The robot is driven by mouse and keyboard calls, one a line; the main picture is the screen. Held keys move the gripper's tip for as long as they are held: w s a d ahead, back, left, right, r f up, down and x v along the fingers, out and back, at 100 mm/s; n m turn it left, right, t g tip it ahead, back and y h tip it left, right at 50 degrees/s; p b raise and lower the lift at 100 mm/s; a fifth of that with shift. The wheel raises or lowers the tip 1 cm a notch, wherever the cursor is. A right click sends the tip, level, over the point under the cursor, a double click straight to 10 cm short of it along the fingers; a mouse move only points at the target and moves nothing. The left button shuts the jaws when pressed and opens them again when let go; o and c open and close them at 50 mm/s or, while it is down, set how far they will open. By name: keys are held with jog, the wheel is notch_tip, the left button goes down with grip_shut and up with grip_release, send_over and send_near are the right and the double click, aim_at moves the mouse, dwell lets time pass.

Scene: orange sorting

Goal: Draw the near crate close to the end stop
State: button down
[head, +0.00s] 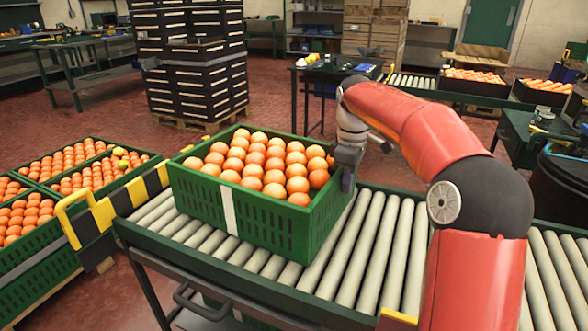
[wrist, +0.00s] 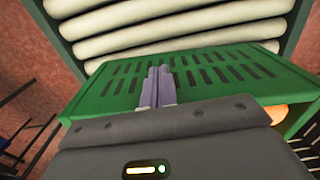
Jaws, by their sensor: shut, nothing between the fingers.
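The near crate (head: 275,225) is a green slatted crate full of oranges, with a white strip on its front wall. It sits upright on the roller conveyor, at its left end. The end stop (head: 124,201), a black-and-yellow striped bar, crosses that end close to the crate's left side; any gap is hard to tell.
The rollers (head: 385,240) are bare to the right of the crate, under my arm. More green crates of oranges (head: 92,172) stand at the left, beyond the end stop. A stack of black crates (head: 195,75) and black trays of oranges (head: 475,82) are further back.

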aim_at(309, 167)
jog(key=w+a, duration=0.1)
jog(key=a, duration=0.2)
jog(key=w+a, duration=0.2)
jog(key=a, duration=0.2)
jog(key=w+a, duration=0.2)
jog(key=a, duration=0.2)
jog(key=shift+w+a, duration=0.1)
jog(key=shift+w, duration=0.1)
jog(key=shift+s+d+b, duration=0.3)
jog(key=shift+d+b, duration=0.05)
jog(key=shift+d, duration=0.3)
jog(key=shift+s+d+b, duration=0.25)
jog(key=shift+d+b, duration=0.05)
jog(key=shift+d, duration=0.3)
